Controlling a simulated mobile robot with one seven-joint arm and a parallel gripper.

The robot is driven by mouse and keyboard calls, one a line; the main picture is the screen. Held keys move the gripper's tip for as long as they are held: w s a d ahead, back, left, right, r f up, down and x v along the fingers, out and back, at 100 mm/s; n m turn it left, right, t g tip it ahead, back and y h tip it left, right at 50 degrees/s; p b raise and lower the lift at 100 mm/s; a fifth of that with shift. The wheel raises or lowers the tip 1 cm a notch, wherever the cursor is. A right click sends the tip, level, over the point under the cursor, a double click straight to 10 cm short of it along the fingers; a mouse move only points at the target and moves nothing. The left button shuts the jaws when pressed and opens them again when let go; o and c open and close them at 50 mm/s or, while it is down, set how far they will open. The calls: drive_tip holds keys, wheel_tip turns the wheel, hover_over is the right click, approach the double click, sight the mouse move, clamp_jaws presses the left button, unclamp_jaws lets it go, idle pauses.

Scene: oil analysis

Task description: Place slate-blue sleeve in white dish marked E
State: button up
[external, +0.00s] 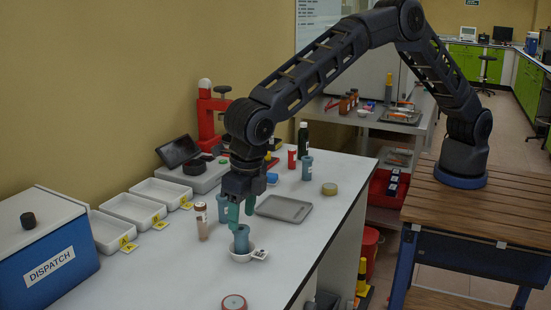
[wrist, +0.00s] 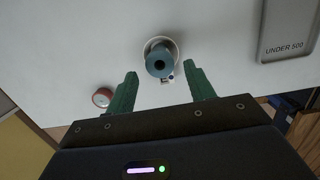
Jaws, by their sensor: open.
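A slate-blue sleeve (external: 241,236) stands upright inside a small white dish (external: 243,257) on the white bench. In the wrist view the sleeve (wrist: 160,65) shows its dark bore, with the dish rim (wrist: 149,43) around it. My gripper (external: 240,208) is open above the sleeve, green fingers pointing down. In the wrist view my gripper (wrist: 164,80) has its fingertips apart on either side, with nothing between them touching the sleeve.
A grey tray (external: 284,208) lies right. White bins (external: 134,210) and a blue DISPATCH box (external: 45,255) are left. A red-rimmed round item (external: 234,302) lies near the front.

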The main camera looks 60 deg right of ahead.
sight(246, 229)
wheel_tip(246, 229, up, 7)
drive_tip(key=shift+s+r, duration=0.15)
drive_tip(key=shift+s, duration=0.3)
drive_tip(key=w+d+r+m, duration=0.4)
drive_tip(key=d+r, duration=0.3)
drive_tip(key=d, duration=0.4)
drive_tip(key=w+d+r+m, duration=0.35)
drive_tip(key=d+r, duration=0.25)
drive_tip(key=d, duration=0.4)
drive_tip(key=s+d+r+m+t, duration=0.1)
drive_tip(key=d+r+m, duration=0.3)
drive_tip(key=d, duration=0.7)
drive_tip(key=s+d+r+m, duration=0.1)
drive_tip(key=d+r+m, duration=0.35)
drive_tip(key=d, duration=0.75)
drive_tip(key=s+d+r+m+t, duration=0.1)
drive_tip(key=s+d+m, duration=0.45)
drive_tip(key=d, duration=0.55)
drive_tip(key=s+d+m, duration=0.5)
drive_tip(key=s+d, duration=0.1)
drive_tip(key=d, duration=0.4)
drive_tip(key=s+d+f+m, duration=0.3)
drive_tip(key=s+d+m, duration=0.1)
drive_tip(key=s+d, duration=0.2)
drive_tip(key=s+d+f+m+t, duration=0.1)
drive_tip(key=s+d+f+m, duration=0.3)
drive_tip(key=s, duration=0.5)
drive_tip(key=shift+d+m, duration=0.75)
drive_tip(key=shift+d, duration=0.2)
